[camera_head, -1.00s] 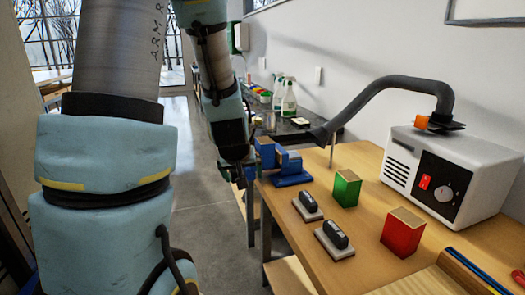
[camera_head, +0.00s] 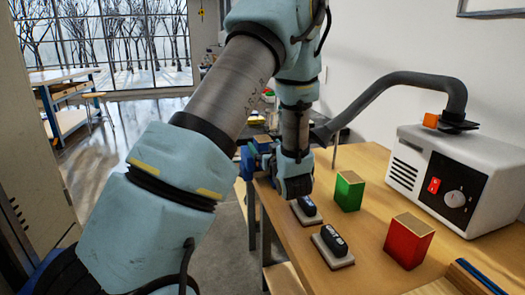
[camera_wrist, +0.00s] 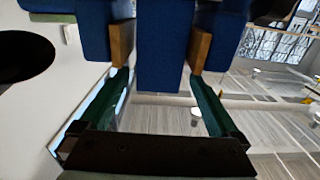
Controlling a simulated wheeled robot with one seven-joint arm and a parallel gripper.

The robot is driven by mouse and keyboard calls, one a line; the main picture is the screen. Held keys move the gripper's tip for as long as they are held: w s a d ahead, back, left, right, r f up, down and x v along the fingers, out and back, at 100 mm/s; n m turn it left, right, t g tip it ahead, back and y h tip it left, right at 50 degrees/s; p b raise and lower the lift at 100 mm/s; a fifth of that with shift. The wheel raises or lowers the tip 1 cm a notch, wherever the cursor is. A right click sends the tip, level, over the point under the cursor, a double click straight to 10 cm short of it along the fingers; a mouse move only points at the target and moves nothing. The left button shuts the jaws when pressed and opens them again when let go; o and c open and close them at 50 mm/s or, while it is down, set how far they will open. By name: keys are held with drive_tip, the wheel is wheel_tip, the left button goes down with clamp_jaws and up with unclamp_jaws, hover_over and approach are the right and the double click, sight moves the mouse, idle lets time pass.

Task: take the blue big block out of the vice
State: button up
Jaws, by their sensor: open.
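In the wrist view the blue big block (camera_wrist: 165,50) stands in the middle, between the two wood-faced jaws of the blue vice (camera_wrist: 93,32). My gripper (camera_wrist: 160,78) is open, with one green finger on each side of the block's near end. The fingertips are close to the wooden jaw faces; I cannot tell whether they touch the block. In the head view the vice (camera_head: 248,165) shows at the far left corner of the bench, partly hidden by my arm. My fingers are hidden there.
On the wooden bench (camera_head: 310,242) stand a green block (camera_head: 348,194), a red block (camera_head: 407,245) and two black-handled dusters (camera_head: 333,246), (camera_head: 305,210). A white extractor box (camera_head: 450,180) with a grey hose (camera_head: 400,88) stands behind. Open floor lies left of the bench.

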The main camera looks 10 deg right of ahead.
sight(261, 136)
drive_tip(key=w, duration=0.2)
drive_tip(key=w+p, duration=0.1)
drive_tip(key=w, duration=0.1)
drive_tip(key=w+p, duration=0.1)
drive_tip(key=shift+w+a+r, duration=0.15)
drive_tip(key=shift+w+a, duration=0.15)
drive_tip(key=shift+w, duration=0.55)
clamp_jaws()
